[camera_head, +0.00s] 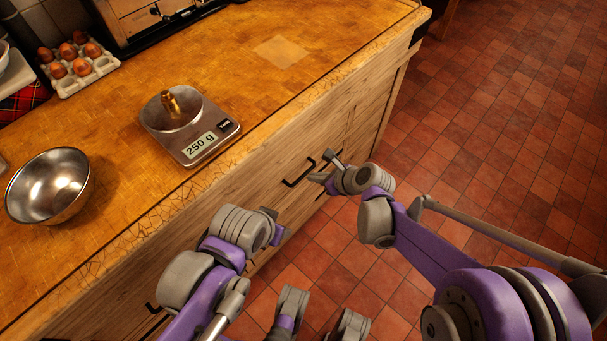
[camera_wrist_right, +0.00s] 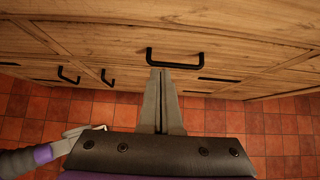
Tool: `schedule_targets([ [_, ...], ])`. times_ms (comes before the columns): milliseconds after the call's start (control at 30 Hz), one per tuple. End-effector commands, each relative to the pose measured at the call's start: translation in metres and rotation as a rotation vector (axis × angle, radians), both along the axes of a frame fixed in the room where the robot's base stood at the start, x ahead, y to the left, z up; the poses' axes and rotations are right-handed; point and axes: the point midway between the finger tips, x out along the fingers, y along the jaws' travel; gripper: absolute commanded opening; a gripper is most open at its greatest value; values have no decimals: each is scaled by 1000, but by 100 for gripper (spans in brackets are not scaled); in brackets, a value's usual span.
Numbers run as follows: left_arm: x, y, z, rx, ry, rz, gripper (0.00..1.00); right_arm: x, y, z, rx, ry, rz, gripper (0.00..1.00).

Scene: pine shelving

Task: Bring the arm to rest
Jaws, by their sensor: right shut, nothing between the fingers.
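My right gripper (camera_head: 322,167) is in front of the wooden cabinet, below the worktop edge and beside a black drawer handle (camera_head: 299,172). In the right wrist view its two fingers (camera_wrist_right: 161,75) lie together with nothing between them. Their tips appear just below a black handle (camera_wrist_right: 175,58); I cannot tell whether they touch it. My left arm reaches in from the bottom of the head view. Its gripper (camera_head: 276,226) shows only in part beside the wrist, so its jaws cannot be read.
A kitchen scale (camera_head: 224,128) reading 250 g stands on the wooden worktop (camera_head: 330,40), with a brass weight (camera_head: 170,103) in its pan. A metal bowl (camera_head: 48,187) and an egg tray (camera_head: 100,68) are at left. Open tiled floor (camera_head: 500,130) lies at right.

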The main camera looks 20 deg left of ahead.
Motion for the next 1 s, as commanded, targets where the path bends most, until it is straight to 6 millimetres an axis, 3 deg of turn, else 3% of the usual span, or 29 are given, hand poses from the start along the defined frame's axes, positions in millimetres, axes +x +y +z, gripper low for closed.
schedule_targets([
  [200,0,0,5,0,-2,0,56,-7,-18,19,-1,0,-1,0],
  [533,0,0,5,0,-2,0,56,-8,-22,22,-3,-2,1,0],
  [633,0,0,5,0,-2,0,56,-10,-32,26,-34,-42,31,0],
  [767,0,0,5,0,-2,0,56,-21,-72,42,-158,-190,158,0],
  [1000,0,0,5,0,-2,0,56,-70,-180,72,-549,-542,600,0],
])
